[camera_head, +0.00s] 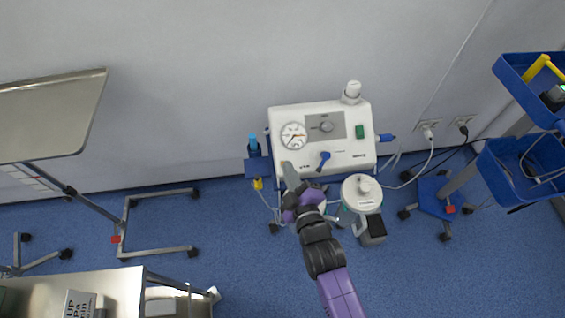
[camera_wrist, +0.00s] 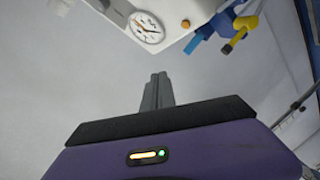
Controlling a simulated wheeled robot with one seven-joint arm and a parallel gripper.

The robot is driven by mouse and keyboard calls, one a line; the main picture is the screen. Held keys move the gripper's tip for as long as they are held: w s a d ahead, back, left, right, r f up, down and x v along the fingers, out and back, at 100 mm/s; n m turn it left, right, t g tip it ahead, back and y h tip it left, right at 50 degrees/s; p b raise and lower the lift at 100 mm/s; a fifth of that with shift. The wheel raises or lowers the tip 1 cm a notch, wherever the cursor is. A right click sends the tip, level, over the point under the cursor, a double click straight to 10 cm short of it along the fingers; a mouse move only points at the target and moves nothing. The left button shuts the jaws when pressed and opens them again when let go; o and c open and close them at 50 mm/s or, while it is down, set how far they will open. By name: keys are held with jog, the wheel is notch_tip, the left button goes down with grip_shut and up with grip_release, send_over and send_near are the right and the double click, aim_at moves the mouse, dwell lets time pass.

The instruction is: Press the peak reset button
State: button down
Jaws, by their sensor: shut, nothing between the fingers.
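A white medical device (camera_head: 340,155) stands on a wheeled stand against the wall. Its front carries a round gauge (camera_head: 293,136), a grey panel with a knob (camera_head: 327,126), a green switch (camera_head: 360,131) and a blue lever (camera_head: 323,160). I cannot make out which control is the peak reset button. My gripper (camera_head: 289,170) is shut and empty, close to the lower left of the device's front in the head view; contact cannot be told. In the wrist view, the closed fingers (camera_wrist: 158,80) point toward the wall, with the gauge (camera_wrist: 147,28) beyond them at the top.
A canister (camera_head: 361,194) hangs below the device at right. Blue and yellow fittings (camera_head: 254,160) stick out at its left side. A blue-basket trolley (camera_head: 530,150) stands at right; a metal table (camera_head: 75,290) is at lower left. Cables run to wall sockets.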

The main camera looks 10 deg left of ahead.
jog(key=shift+f, duration=0.1)
jog(key=w+f+b, duration=0.1)
jog(key=f+b, duration=0.1)
jog(key=b, duration=0.1)
jog(key=w+a+f+b, duration=0.1)
jog(key=w+f+b, duration=0.1)
jog(key=b, duration=0.1)
jog(key=w+f+b, duration=0.2)
jog(key=f+b, duration=0.1)
jog(key=b, duration=0.1)
jog(key=shift+a, duration=0.15)
jog(key=shift+w+a+f+b, duration=0.15)
jog(key=shift+w+f+b, duration=0.35)
jog(key=shift+b, duration=0.55)
dwell(2.6)
jog(key=shift+s, duration=0.15)
jog(key=shift+s+r+p, duration=0.4)
jog(key=shift+r+p, duration=0.15)
jog(key=shift+p, duration=0.15)
